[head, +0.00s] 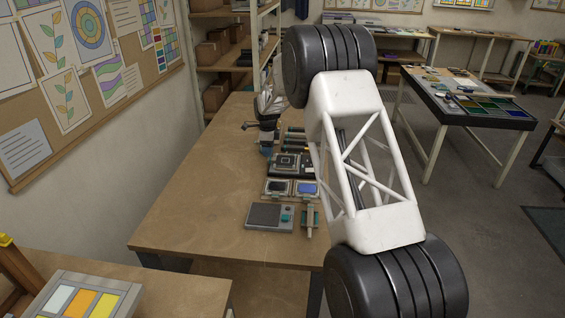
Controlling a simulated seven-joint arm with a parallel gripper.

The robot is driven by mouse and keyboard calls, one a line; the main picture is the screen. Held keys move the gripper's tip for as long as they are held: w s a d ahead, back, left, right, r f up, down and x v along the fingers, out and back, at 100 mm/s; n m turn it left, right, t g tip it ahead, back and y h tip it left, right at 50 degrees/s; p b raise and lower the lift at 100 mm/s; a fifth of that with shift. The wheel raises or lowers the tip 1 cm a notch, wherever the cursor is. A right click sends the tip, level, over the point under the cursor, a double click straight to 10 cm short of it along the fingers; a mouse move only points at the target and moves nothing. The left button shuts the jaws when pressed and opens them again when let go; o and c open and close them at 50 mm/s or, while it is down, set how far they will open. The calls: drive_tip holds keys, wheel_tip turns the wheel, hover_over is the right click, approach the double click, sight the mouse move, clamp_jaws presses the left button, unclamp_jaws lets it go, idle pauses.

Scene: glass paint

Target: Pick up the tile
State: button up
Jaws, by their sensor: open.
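My white lattice arm link fills the middle of the head view, with large black joints at both ends. What looks like my gripper (267,148) hangs past the upper joint, over the far part of the brown workbench. It is small and dark, and its fingers are hard to make out; I see nothing held in it. A blue tile-like square (307,188) lies in a pale frame on the bench, nearer the camera than the gripper. A similar frame with a dark square (278,187) is beside it on the left. Which piece is the task's tile is unclear.
A grey flat device (270,216) and a small greenish tool (309,221) lie near the bench's front edge. The bench's left half (200,190) is clear. A panel of coloured panes (82,298) is at the lower left. My arm hides the bench's right side.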

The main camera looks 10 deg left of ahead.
sight(282, 161)
drive_tip(key=shift+f, duration=2.3)
clamp_jaws()
